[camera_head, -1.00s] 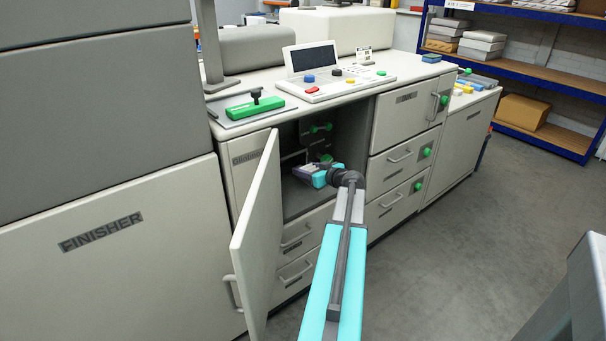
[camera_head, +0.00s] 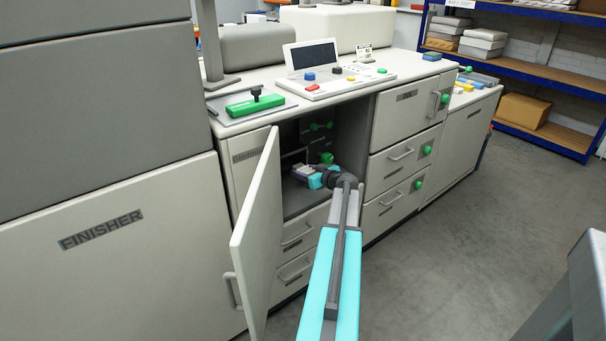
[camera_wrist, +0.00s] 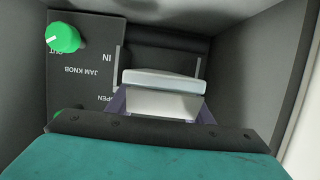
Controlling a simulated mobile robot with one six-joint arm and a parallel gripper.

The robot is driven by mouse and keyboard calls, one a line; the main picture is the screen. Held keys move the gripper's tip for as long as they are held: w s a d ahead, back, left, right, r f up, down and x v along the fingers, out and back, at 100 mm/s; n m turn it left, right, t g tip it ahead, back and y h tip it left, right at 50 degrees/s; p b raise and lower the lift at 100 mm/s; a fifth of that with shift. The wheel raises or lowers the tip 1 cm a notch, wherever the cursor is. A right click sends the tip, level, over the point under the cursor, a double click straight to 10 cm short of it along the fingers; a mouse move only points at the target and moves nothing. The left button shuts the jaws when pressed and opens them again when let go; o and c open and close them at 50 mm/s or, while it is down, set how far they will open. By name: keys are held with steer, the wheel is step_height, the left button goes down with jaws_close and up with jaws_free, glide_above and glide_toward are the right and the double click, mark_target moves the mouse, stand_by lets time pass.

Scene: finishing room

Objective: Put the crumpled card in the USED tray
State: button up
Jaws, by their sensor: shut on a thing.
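The crumpled card (camera_wrist: 163,90) shows in the wrist view as a pale, bent piece between the fingers of my gripper (camera_wrist: 162,108). My gripper is shut on it, inside the dark compartment behind the open cabinet door. In the head view my gripper (camera_head: 302,172) is small at the compartment mouth, and the card is hard to make out there. I cannot pick out a tray marked USED in either view.
The open door (camera_head: 256,240) stands left of my arm. A green jam knob (camera_wrist: 63,37) is on the compartment's inner panel, at upper left in the wrist view. Drawers (camera_head: 398,205) are to the right. A control panel (camera_head: 335,82) sits on the counter.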

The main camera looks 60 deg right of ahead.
steer(key=shift+f+b, duration=0.25)
steer(key=shift+b, duration=0.1)
stand_by(0.3)
steer(key=o, duration=1)
steer(key=shift+r+p, duration=0.2)
steer(key=shift+p, duration=1.15)
steer(key=b+v, duration=0.3)
steer(key=v, duration=1)
steer(key=shift+s, duration=0.45)
steer(key=shift+o, duration=0.6)
